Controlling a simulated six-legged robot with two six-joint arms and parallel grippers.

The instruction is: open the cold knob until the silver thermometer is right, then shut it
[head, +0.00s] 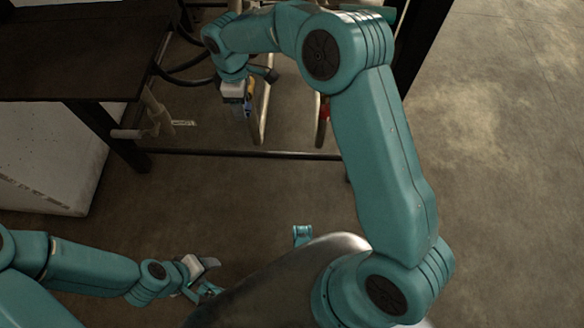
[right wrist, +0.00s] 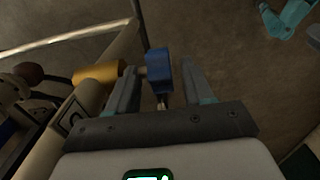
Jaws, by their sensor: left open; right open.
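The cold knob is a blue block-shaped handle (right wrist: 158,76) in the right wrist view, on a short stem from a brass-yellow valve body (right wrist: 98,73). My right gripper (right wrist: 163,72) is open, with one finger on each side of the blue knob; I cannot tell whether either finger touches it. In the head view my right gripper (head: 240,100) is by the pipes below the far frame, and the arm's end partly hides the blue knob (head: 247,111). My left gripper (head: 207,288) is open and empty, low over the floor. I cannot make out the silver thermometer.
A red knob (head: 325,111) is on another upright pipe to the right. A dark table (head: 70,55) with a white block (head: 45,160) under it stands at the left. A dark rail (head: 250,153) crosses in front of the pipes. The floor at right is clear.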

